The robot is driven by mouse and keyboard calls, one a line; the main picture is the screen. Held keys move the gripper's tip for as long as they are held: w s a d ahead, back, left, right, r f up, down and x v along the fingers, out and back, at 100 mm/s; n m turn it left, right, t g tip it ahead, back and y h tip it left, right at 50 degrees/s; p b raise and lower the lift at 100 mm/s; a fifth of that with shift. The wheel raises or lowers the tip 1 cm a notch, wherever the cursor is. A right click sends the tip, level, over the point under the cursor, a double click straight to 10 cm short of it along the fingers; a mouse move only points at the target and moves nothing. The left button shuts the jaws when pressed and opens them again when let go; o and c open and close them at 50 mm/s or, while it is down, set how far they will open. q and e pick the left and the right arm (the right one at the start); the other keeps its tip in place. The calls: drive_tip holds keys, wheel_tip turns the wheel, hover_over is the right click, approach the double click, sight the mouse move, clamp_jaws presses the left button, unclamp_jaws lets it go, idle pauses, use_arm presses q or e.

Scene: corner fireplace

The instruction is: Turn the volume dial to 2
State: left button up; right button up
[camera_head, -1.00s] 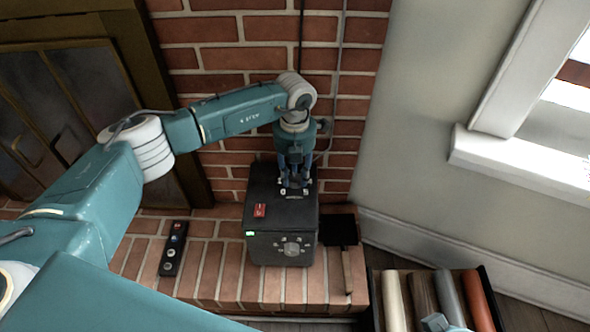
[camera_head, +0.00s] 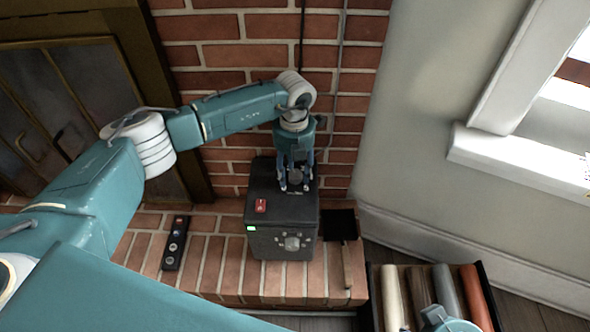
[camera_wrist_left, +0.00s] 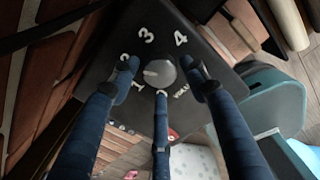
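The black box (camera_head: 268,207) stands on the brick hearth. The volume dial (camera_wrist_left: 160,73) is a grey round knob on its top face, with white numbers around it in the left wrist view. Its light pointer mark faces left, roughly between the 1 and the 2; the 2 is partly hidden by a finger. My left gripper (camera_head: 296,187) is over the box top with its fingers spread around the dial. In the left wrist view, the fingers (camera_wrist_left: 160,85) are beside and below the knob; gaps show at the sides, and contact with the lower finger is unclear. My right gripper is not clearly seen.
The box front has another knob (camera_head: 291,243) and a green light; a red switch (camera_head: 261,205) is on top. A dark remote (camera_head: 175,243) lies left on the hearth. A brush or shovel (camera_head: 341,228) lies right. A crate of rolls (camera_head: 375,285) stands lower right.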

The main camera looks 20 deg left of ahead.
sight(294, 174)
use_arm(q)
drive_tip(key=shift+w+d+r, duration=0.1)
drive_tip(key=shift+r, duration=0.15)
wheel_tip(294, 174, up, 12)
idle(0.5)
drive_tip(key=shift+f, duration=0.2)
